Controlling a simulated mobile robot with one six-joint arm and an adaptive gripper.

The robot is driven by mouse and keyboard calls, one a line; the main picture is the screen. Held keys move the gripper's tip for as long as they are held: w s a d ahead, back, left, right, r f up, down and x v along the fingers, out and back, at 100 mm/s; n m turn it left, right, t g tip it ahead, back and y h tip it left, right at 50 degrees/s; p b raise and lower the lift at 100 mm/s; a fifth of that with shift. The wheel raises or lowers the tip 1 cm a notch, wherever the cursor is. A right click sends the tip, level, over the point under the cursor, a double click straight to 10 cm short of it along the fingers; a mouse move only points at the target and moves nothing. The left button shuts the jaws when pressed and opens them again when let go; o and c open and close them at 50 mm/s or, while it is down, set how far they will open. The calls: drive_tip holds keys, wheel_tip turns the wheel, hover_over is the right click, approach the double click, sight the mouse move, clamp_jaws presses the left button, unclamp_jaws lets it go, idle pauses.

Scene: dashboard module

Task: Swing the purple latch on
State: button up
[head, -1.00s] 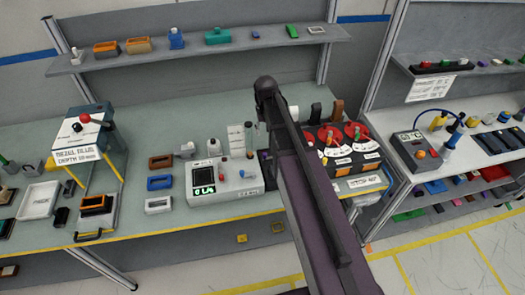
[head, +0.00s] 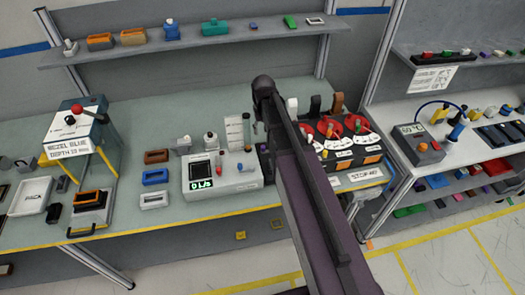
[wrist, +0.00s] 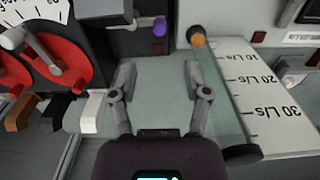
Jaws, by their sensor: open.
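The purple latch shows its round purple knob (wrist: 160,27) at the top middle of the wrist view, on a dark module with a small red square below the knob. My gripper (wrist: 158,72) is open and empty. Its two fingers point toward the module, one on each side of the knob's line, with a clear gap short of it. In the head view my gripper (head: 258,128) hangs over the bench between the flow meter box and the red dials. My arm hides much of the module there, and I cannot make out the latch's position.
Red dial levers (wrist: 45,60) and several toggles (wrist: 92,110) are on the left. The white meter box (head: 222,172) sits left of my arm.

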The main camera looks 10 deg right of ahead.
sight(263, 147)
drive_tip(key=shift+f+b, duration=4.65)
drive_tip(key=shift+f, duration=0.3)
drive_tip(key=shift+c, duration=0.2)
clamp_jaws()
